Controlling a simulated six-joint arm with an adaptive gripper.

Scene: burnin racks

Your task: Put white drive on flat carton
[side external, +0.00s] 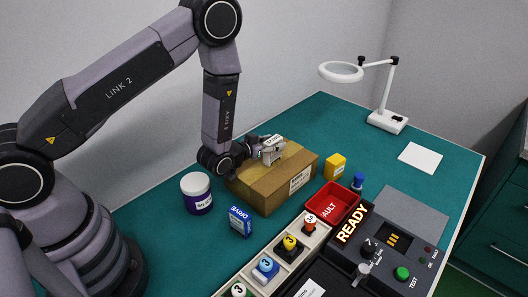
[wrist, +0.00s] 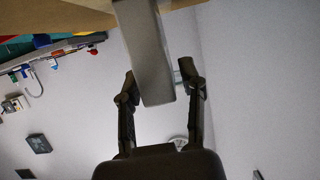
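The white drive (side external: 271,157) is at my gripper (side external: 273,145), over the top of the brown flat carton (side external: 272,197). In the wrist view the drive (wrist: 150,55) appears as a pale grey block between the two fingers of my gripper (wrist: 158,82), which look closed on its sides. Its far end reaches toward the carton (wrist: 95,18) at the top edge of the picture. Whether the drive touches the carton top cannot be told.
A purple-white tub (side external: 197,194) and a blue drive (side external: 240,221) stand left of the carton. A yellow block (side external: 335,167), red bin (side external: 328,207) and test console (side external: 395,240) are to its right. A magnifier lamp (side external: 386,121) and white pad (side external: 420,158) stand farther back, with free mat around them.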

